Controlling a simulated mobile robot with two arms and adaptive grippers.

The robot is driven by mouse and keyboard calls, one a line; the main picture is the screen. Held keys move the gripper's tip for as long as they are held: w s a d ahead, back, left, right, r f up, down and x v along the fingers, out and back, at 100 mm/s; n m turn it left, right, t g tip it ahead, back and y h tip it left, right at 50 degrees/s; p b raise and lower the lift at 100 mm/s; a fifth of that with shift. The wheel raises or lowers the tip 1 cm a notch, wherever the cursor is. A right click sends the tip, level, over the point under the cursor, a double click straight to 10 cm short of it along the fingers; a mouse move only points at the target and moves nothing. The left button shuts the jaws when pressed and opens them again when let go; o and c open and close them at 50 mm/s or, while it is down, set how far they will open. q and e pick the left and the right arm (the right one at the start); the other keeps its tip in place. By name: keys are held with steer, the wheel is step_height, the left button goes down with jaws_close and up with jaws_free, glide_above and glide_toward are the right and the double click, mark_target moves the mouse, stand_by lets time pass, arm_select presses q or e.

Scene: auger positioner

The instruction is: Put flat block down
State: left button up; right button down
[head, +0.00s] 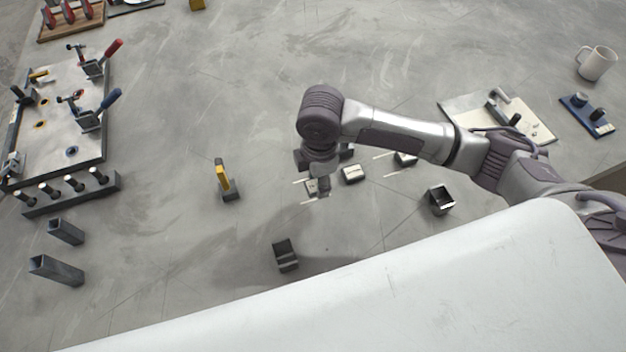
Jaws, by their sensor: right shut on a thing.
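My right gripper (317,181) points down over the middle of the table and is shut on a small grey metal block, taken to be the flat block (322,190). The gripper and wrist hide most of the block. It is at or just above the table, beside thin white marked lines; I cannot tell whether it touches the surface. My left gripper is not in view.
Small metal blocks (352,174) and (405,159) lie close to the right. A dark open box (441,200), a dark block (285,255) and a yellow-handled piece (222,180) stand around. A clamp fixture plate (75,115) is at left. The front-centre table is mostly clear.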

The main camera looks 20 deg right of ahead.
mark_target(313, 183)
steer(key=w+f, duration=0.2)
steer(key=w, duration=0.1)
steer(key=shift+w+a, duration=0.15)
steer(key=shift+w, duration=0.05)
steer(key=shift+f, duration=2.05)
steer(key=shift+f, duration=0.2)
steer(key=c, duration=0.7)
jaws_free()
steer(key=shift+o, duration=0.2)
step_height(313, 183, up, 12)
steer(key=shift+r, duration=0.2)
